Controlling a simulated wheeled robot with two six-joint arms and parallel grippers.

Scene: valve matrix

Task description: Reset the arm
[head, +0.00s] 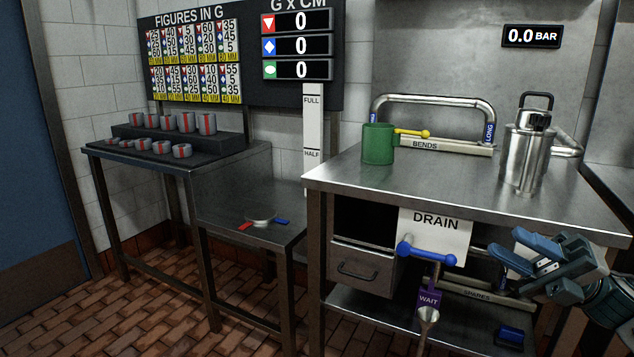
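My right gripper (506,245) shows at the right side of the head view, in front of the steel bench's front edge. Its two blue-grey fingers are apart and I see nothing between them. My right arm comes in from the lower right edge. The fingers point left, toward the drain valve's blue handle (428,254), and are clear of it. My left gripper and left arm are out of view.
The steel bench (410,190) carries a green mug (378,145), a bent pipe (435,101) and a steel flask (522,150). A DRAIN sign (436,228) hangs at its front. Left, a lower table (240,195) adjoins a stand with several red-marked weights (186,122).

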